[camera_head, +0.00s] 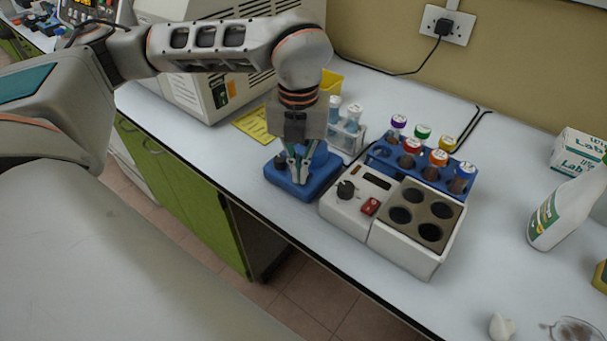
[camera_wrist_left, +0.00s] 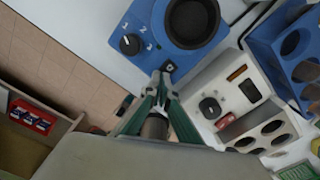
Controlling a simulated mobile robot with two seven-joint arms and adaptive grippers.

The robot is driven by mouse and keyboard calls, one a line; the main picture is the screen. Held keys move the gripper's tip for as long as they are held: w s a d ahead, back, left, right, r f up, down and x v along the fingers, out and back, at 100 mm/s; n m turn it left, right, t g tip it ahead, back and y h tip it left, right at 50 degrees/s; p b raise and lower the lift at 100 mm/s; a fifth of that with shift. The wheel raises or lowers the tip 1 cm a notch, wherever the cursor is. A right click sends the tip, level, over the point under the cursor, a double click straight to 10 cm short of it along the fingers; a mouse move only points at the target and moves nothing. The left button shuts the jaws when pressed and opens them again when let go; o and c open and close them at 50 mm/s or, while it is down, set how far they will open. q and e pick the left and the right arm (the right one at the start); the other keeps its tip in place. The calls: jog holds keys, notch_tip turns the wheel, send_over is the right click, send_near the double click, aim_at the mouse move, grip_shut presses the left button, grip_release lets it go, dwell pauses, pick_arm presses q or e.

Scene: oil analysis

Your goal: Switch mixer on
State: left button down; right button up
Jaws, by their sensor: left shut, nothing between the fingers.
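The mixer looks to be the blue device (camera_head: 326,168) near the front edge of the bench, left of a white block unit. In the left wrist view, the blue mixer (camera_wrist_left: 205,52) has a dark round cup (camera_wrist_left: 192,18), a black dial (camera_wrist_left: 130,44) with white marks, and a small dark square at its near corner. My left gripper (camera_head: 298,177) is shut and empty, pointing down over the mixer. In the left wrist view its fingertips (camera_wrist_left: 163,76) meet at the small dark square; I cannot tell whether they touch it. My right gripper is not in view.
A white block unit (camera_head: 342,208) with a black knob and red switch stands close right. Behind are a blue rack (camera_head: 383,155) of capped tubes and a clear rack (camera_head: 343,138). A large vented machine stands behind my arm. A spray bottle (camera_head: 560,213) stands far right.

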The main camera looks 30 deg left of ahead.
pick_arm(q)
jog(key=shift+f, duration=0.2)
jog(key=shift+r, duration=0.15)
jog(key=shift+r+p, duration=2.2)
jog(key=shift+r, duration=1.2)
